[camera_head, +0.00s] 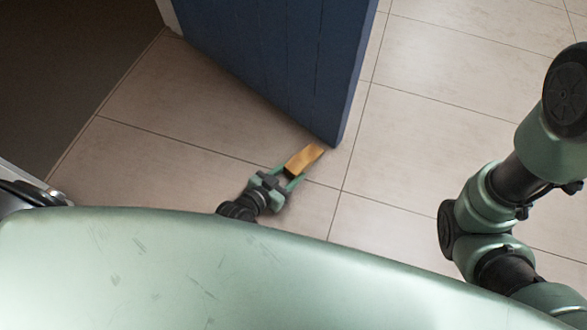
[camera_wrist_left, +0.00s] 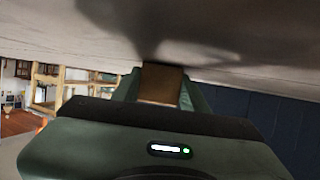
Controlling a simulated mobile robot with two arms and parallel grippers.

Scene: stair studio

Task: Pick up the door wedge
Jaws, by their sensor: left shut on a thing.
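The door wedge (camera_head: 304,159) is a small orange-brown wooden block on or just above the tiled floor, close to the lower corner of the blue door. My left gripper (camera_head: 291,176) is shut on its thick end, with one finger on each side. The thin end points away toward the door's edge. In the left wrist view the wedge (camera_wrist_left: 161,84) sits between the two green fingers. I cannot tell whether it touches the floor. My right arm shows at the right of the head view, but its gripper is out of view.
The blue door (camera_head: 285,60) stands open just beyond the wedge. A dark doorway area (camera_head: 70,60) lies at the upper left. The tiled floor (camera_head: 450,90) to the right of the door is clear. My own green body fills the bottom of the head view.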

